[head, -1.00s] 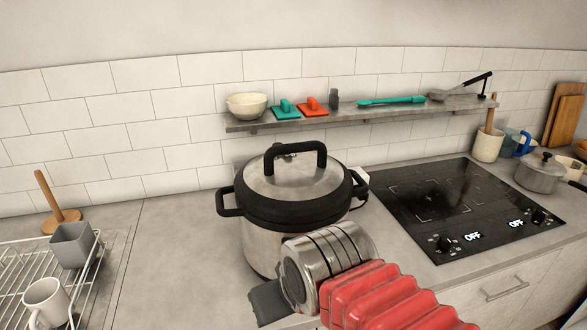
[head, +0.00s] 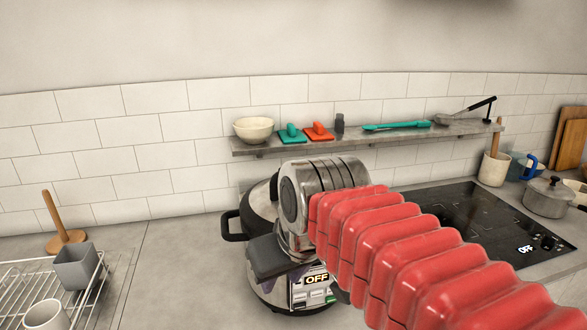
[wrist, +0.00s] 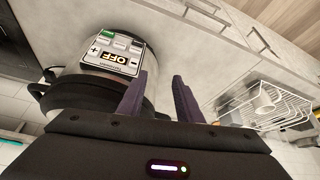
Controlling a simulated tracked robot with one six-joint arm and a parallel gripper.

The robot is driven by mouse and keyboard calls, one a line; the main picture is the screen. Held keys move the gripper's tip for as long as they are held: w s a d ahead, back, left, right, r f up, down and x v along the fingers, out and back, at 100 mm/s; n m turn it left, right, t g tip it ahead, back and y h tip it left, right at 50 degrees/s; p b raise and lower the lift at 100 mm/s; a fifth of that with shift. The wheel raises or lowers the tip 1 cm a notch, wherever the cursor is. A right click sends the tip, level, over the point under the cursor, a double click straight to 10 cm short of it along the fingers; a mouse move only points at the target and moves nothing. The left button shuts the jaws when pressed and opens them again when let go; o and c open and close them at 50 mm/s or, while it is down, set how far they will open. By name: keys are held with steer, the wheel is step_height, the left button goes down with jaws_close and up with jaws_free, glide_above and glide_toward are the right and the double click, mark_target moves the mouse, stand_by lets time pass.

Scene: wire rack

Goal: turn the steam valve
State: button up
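A pressure cooker (head: 232,226) with a black rim and side handle stands on the counter. The steam valve cannot be made out in either current view. In the wrist view, the two dark fingers of my gripper (wrist: 160,78) are apart with nothing between them. The cooker (wrist: 75,98) is beside the left finger there, with its panel (wrist: 110,52) beyond the fingertips. I cannot tell whether they touch.
A shelf (head: 350,140) behind the cooker holds a bowl (head: 253,129) and utensils. A cooktop (head: 470,222) is on the right. A wire rack (head: 92,297) with a grey cup (head: 76,266) is at the left. Counter between rack and cooker is clear.

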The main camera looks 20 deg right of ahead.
steer(key=w+d+r+n, duration=0.1)
steer(key=w+d+r, duration=0.6)
steer(key=w+r, duration=0.3)
steer(key=w+d+r+n+g+y, duration=0.1)
steer(key=w+d+r+n, duration=0.1)
steer(key=w+d+r, duration=0.6)
steer(key=shift+w+r, duration=0.95)
steer(key=shift+r, duration=0.2)
steer(key=x, duration=1.3)
steer(key=shift+w+a+f, duration=0.15)
steer(key=shift+f, duration=0.2)
steer(key=shift+c, duration=0.4)
jaws_close()
